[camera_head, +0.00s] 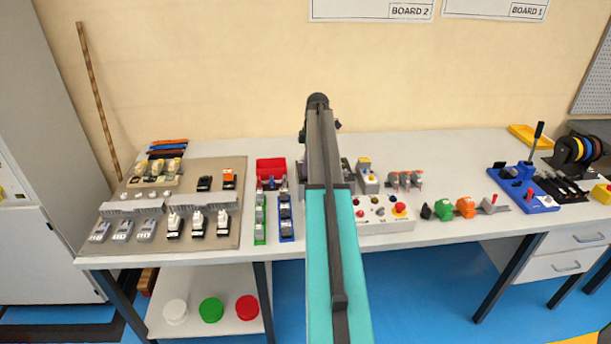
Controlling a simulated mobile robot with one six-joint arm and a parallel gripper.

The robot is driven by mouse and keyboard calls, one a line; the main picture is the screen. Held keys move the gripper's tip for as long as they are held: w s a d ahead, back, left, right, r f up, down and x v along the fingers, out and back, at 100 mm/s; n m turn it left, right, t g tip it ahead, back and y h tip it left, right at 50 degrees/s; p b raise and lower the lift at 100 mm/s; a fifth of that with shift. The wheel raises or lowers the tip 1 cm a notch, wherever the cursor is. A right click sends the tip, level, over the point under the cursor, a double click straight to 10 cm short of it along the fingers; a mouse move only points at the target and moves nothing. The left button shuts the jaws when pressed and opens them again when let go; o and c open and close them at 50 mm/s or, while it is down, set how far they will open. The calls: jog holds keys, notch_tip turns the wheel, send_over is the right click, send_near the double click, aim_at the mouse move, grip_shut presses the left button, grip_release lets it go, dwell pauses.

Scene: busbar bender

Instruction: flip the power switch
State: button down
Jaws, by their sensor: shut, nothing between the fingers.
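A blue bench device (522,188), which looks like the bender, stands on the right of the table. It has an upright black lever (538,132) and a small red part at its front. I cannot make out for certain which part is the power switch. A pale control box (378,226) at the table's middle front carries several small knobs or switches and a red button on yellow (400,209); my arm covers its left part. My arm rises through the middle of the view, and its far end hides my gripper.
A grey panel (232,240) with several electrical parts lies on the table's left. A red bin (271,167) and green and orange parts (443,210) stand along the table. A black spool rack (575,152) is at the far right. Bare tabletop (455,150) shows toward the back right.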

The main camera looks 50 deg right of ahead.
jog(key=shift+f, duration=0.65)
dwell(0.7)
notch_tip(320, 180, up, 7)
jog(key=p, duration=0.3)
dwell(1.0)
jog(key=shift+r, duration=0.1)
dwell(0.4)
